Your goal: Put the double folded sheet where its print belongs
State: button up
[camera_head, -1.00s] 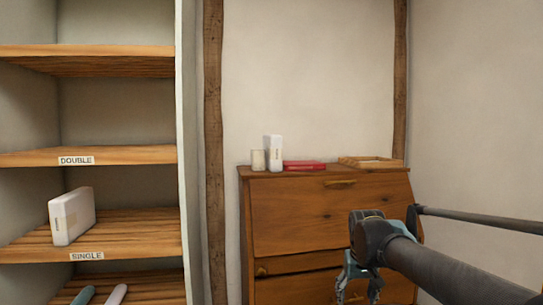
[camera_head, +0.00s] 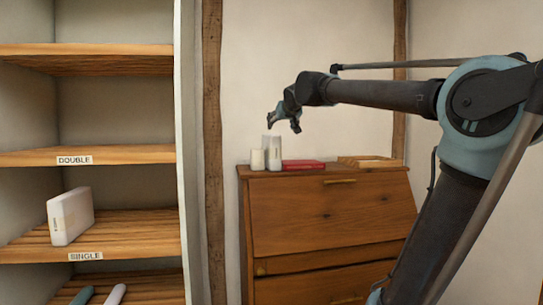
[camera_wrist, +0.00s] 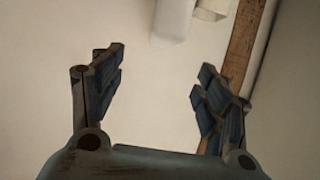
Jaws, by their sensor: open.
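A white folded packet (camera_head: 273,152) stands upright on the wooden dresser, with faint print on its front too small to read. Its lower part shows at the top of the wrist view (camera_wrist: 172,20). My gripper (camera_head: 282,124) is just above and slightly right of the packet in the head view. It is open, with nothing between its fingers in the wrist view (camera_wrist: 160,82). The shelf unit at left has a DOUBLE label (camera_head: 75,160) on one board and a SINGLE label (camera_head: 86,256) on the board below. The bay above DOUBLE looks empty.
Another white packet (camera_head: 70,216) leans on the SINGLE board. A cream cylinder (camera_head: 257,159) stands beside the dresser packet; a red flat item (camera_head: 303,165) and a wooden tray (camera_head: 370,162) lie to its right. Rolled items (camera_head: 115,294) lie on the lowest shelf.

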jog(key=x, duration=1.2)
jog(key=shift+w+a+r, duration=0.1)
jog(key=shift+a+r, duration=0.1)
jog(key=shift+x, duration=2.65)
jog(key=shift+a+r, duration=0.1)
grip_shut()
